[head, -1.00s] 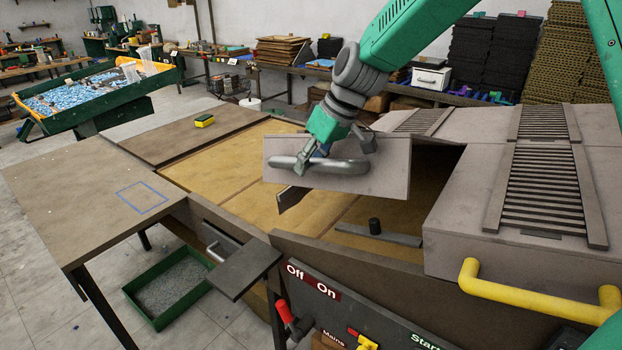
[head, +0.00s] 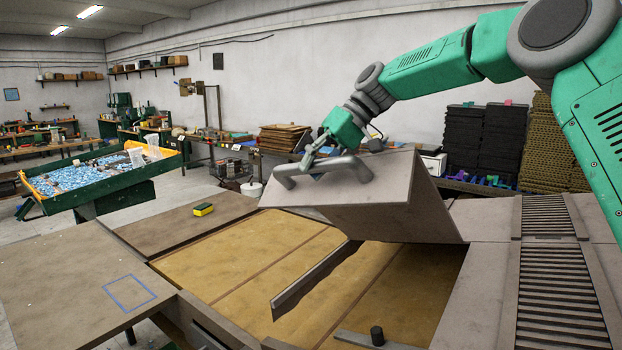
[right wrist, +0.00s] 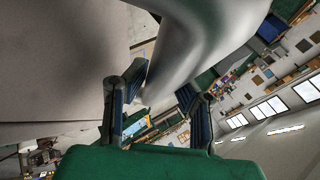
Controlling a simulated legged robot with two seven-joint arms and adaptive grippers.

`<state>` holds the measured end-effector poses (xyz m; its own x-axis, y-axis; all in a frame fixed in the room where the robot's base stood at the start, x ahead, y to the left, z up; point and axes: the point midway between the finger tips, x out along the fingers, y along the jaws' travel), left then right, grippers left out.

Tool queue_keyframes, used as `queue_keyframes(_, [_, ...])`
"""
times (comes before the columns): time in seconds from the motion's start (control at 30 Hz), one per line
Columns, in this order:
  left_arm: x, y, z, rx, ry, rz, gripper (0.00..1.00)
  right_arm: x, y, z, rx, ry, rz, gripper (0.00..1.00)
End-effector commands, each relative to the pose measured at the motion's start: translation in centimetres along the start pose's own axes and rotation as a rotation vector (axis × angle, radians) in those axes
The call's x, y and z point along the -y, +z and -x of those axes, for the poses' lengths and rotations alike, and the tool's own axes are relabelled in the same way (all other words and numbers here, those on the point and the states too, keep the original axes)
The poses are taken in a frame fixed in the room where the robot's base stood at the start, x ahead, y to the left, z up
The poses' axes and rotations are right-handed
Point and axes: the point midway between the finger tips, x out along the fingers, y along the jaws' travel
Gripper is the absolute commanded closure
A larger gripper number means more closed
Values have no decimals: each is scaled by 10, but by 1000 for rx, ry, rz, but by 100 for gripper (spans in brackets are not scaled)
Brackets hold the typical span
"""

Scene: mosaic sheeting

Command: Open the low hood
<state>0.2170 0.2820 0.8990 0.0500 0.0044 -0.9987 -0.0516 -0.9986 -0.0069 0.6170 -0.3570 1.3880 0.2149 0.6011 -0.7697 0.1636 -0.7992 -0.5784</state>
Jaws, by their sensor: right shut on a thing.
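The low hood (head: 390,200) is a grey panel, raised and tilted above the yellow-brown bed of the machine. Its grey bar handle (head: 325,170) runs along the front face. My right gripper (head: 310,165) is shut on this handle, near its left part. In the right wrist view the handle (right wrist: 190,50) passes between the two dark finger pads, and the hood's face (right wrist: 60,60) fills the left side. My left gripper is in neither view.
The bed (head: 240,255) lies open below the hood, with a dark slat (head: 310,285) across it. A slatted grey cover (head: 550,290) stands at the right. A blue-filled tray (head: 90,175) stands farther back.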

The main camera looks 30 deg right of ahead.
Motion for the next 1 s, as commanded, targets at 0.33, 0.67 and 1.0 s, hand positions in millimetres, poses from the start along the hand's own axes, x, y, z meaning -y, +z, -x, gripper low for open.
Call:
queue_keyframes(0.33, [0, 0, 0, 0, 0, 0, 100, -1, -2, 2, -7, -1, -2, 70])
queue_keyframes(0.67, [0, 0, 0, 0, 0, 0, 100, 0, -1, 1, -3, -2, -1, 56])
queue_keyframes(1.0, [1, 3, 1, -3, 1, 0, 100, -1, -2, 45, -8, -2, -1, 56])
